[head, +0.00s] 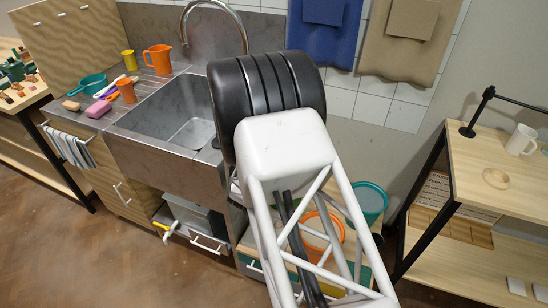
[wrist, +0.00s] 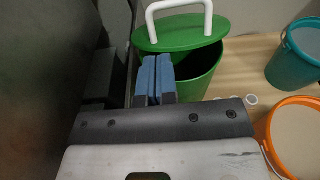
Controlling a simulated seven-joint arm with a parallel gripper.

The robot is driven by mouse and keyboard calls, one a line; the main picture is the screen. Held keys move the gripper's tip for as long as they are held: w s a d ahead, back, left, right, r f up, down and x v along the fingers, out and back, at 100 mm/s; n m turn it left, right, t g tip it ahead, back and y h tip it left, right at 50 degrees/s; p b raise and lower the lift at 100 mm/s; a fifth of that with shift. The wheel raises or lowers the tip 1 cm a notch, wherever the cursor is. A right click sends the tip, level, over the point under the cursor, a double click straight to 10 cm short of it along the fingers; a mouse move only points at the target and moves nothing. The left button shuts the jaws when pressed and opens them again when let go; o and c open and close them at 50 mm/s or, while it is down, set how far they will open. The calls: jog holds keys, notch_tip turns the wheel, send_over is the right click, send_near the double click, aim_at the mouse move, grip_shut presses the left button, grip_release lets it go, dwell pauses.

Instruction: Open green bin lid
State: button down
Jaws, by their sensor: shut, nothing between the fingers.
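The green bin (wrist: 203,75) stands in the wrist view, just beyond my fingers. Its green lid (wrist: 178,34) carries a white loop handle (wrist: 151,22). The lid sits off to the left and back of the rim, and a dark part of the bin's inside shows beside it. My gripper (wrist: 157,62) has blue fingers pressed together with nothing between them. The fingertips appear in front of the bin and below the lid's near edge; whether they touch cannot be told. In the head view my arm hides the gripper and most of the bin area.
An orange bucket (wrist: 296,143) and a teal bucket (wrist: 297,58) stand right of the bin on a wooden surface. A dark panel (wrist: 45,60) is close on the left. In the head view, a sink (head: 180,110) lies left and a wooden shelf unit (head: 500,165) right.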

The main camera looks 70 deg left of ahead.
jog(key=shift+w, duration=0.1)
jog(key=shift+x, duration=5)
